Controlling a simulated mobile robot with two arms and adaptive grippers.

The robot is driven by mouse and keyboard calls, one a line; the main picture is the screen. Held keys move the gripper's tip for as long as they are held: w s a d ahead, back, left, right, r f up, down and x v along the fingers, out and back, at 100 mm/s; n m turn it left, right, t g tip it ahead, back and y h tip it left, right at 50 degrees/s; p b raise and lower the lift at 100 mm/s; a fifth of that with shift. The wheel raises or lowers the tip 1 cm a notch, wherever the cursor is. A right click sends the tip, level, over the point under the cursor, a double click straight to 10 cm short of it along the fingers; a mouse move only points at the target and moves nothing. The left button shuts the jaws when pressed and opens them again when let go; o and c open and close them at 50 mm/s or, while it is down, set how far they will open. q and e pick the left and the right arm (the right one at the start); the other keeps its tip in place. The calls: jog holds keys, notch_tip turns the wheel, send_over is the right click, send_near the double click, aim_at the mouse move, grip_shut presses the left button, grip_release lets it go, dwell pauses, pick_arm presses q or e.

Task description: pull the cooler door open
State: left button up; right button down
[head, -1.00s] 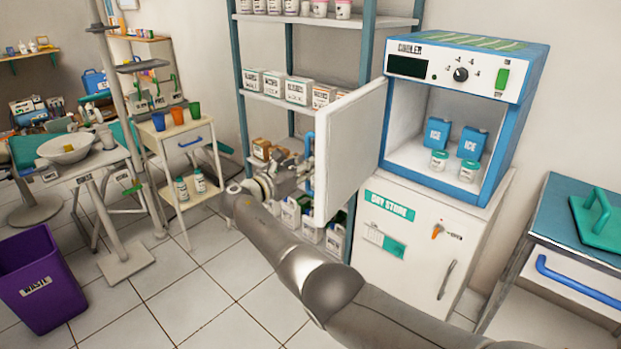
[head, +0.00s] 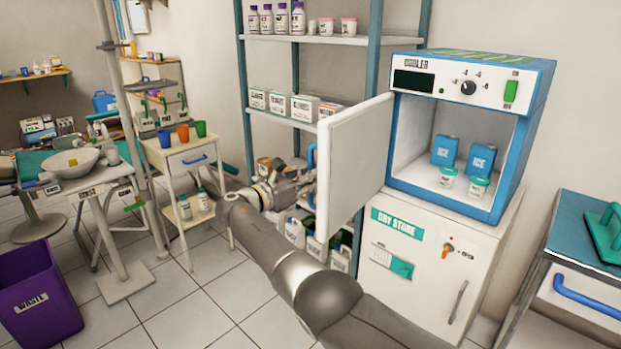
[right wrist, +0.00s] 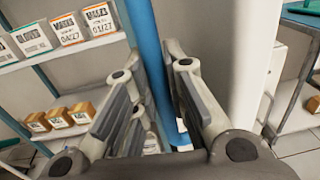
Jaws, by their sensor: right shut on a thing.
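The cooler (head: 523,85) is a blue and white box on a white cabinet. Its white door (head: 357,155) stands wide open, swung out to the left. The door's blue handle (head: 311,158) is on its outer face, near the free edge. My right gripper (head: 303,181) reaches behind that edge and is shut on the handle. In the right wrist view the handle (right wrist: 144,28) runs between the two fingers (right wrist: 155,72), with the white door edge (right wrist: 246,65) to the right. In the head view the door partly hides the fingertips. My left gripper is not in view.
Blue ice packs (head: 481,157) and white jars (head: 479,187) stand inside the cooler. A shelf rack (head: 300,110) with boxes and bottles is close behind the door and gripper. A small trolley (head: 180,158) stands left.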

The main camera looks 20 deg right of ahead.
jog(key=c, duration=1.5)
grip_release()
jog(key=shift+d, duration=0.15)
jog(key=shift+o, duration=0.2)
jog(key=v, duration=1.2)
